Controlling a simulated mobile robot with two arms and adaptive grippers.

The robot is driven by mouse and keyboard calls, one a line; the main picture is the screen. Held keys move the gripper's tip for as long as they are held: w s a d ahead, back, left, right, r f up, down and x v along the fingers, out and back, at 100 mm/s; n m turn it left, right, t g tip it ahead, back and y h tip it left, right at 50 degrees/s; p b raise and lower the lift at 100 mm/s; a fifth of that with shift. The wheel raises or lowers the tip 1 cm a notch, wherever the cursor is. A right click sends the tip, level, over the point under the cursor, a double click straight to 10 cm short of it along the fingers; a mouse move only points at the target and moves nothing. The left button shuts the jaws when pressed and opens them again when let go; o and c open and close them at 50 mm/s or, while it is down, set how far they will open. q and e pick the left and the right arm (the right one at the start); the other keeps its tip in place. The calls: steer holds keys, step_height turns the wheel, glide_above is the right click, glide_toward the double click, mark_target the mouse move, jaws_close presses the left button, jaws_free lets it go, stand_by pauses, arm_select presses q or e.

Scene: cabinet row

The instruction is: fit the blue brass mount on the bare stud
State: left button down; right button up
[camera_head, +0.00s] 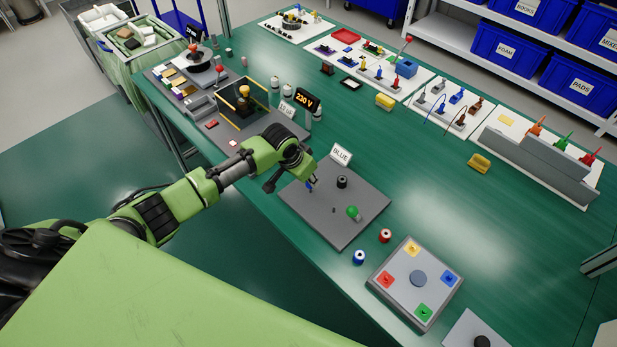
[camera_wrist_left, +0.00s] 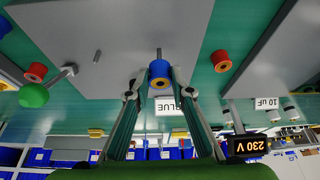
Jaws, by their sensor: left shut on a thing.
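My left gripper (camera_head: 307,184) is over the grey board (camera_head: 350,228), near its left corner. In the left wrist view the left gripper (camera_wrist_left: 158,84) is shut on the blue mount (camera_wrist_left: 160,70), which has a brass-coloured ring at its end. A thin metal stud (camera_wrist_left: 159,54) shows right beside the mount; I cannot tell whether they touch. Another short stud (camera_head: 333,210) stands on the board and also shows in the wrist view (camera_wrist_left: 97,56). The blue mount is a small blue patch (camera_head: 309,188) in the head view. My right gripper is not in view.
On the board are a black round part (camera_head: 342,181) and a green ball (camera_head: 353,212). A BLUE sign (camera_head: 341,154) stands behind it.

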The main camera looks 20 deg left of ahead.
mark_target(307, 184)
arm_select(q)
steer(key=shift+p, duration=0.6)
stand_by(0.9)
steer(key=shift+f+b, duration=1.1)
steer(key=shift+f, duration=0.8)
steer(key=c, duration=1.7)
jaws_free()
steer(key=shift+r, duration=0.15)
steer(key=v, duration=1.1)
steer(key=shift+r, duration=0.4)
steer(key=shift+s, duration=0.1)
